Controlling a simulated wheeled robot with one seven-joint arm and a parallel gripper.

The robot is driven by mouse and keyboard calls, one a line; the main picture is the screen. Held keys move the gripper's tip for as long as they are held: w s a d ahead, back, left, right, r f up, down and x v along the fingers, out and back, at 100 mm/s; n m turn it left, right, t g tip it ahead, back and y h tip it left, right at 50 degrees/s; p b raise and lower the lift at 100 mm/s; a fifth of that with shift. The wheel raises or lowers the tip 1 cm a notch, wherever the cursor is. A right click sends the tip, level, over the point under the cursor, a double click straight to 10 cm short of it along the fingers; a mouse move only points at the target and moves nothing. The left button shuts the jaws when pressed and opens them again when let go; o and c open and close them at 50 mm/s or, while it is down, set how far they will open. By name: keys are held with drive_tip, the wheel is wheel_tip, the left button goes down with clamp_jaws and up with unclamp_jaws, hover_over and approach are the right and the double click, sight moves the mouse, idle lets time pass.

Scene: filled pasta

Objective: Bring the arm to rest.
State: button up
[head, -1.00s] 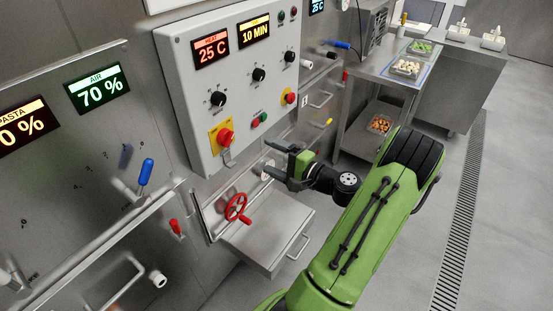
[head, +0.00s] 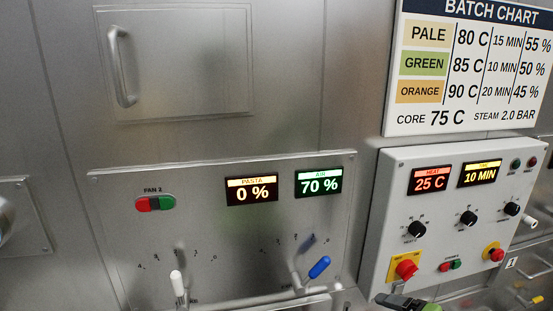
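My arm shows only as a small dark and green piece (head: 405,302) at the bottom edge of the head view, below the grey control box (head: 455,225). I cannot make out the gripper's fingers or whether they are open. The rest of my arm is outside the picture.
The control box has HEAT 25 C and 10 MIN displays, knobs and red buttons. Left of it, a steel panel (head: 215,225) shows PASTA 0 % and AIR 70 %, with a white lever (head: 178,284) and a blue lever (head: 319,267). A batch chart (head: 470,65) hangs above the box.

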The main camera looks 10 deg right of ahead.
drive_tip(key=s+a+r+n+g+h, duration=0.1)
drive_tip(key=s+a+n+g, duration=0.2)
drive_tip(key=a, duration=0.4)
drive_tip(key=s+a+r+n+g+h, duration=0.1)
drive_tip(key=a+r+n+g, duration=0.15)
drive_tip(key=a+n, duration=0.35)
drive_tip(key=s+a+r+n+h, duration=0.1)
drive_tip(key=s+a+r, duration=0.1)
drive_tip(key=s, duration=0.4)
drive_tip(key=s+a+r+n+h, duration=0.2)
drive_tip(key=s+a+r, duration=0.1)
drive_tip(key=s, duration=0.3)
drive_tip(key=shift+r, duration=0.1)
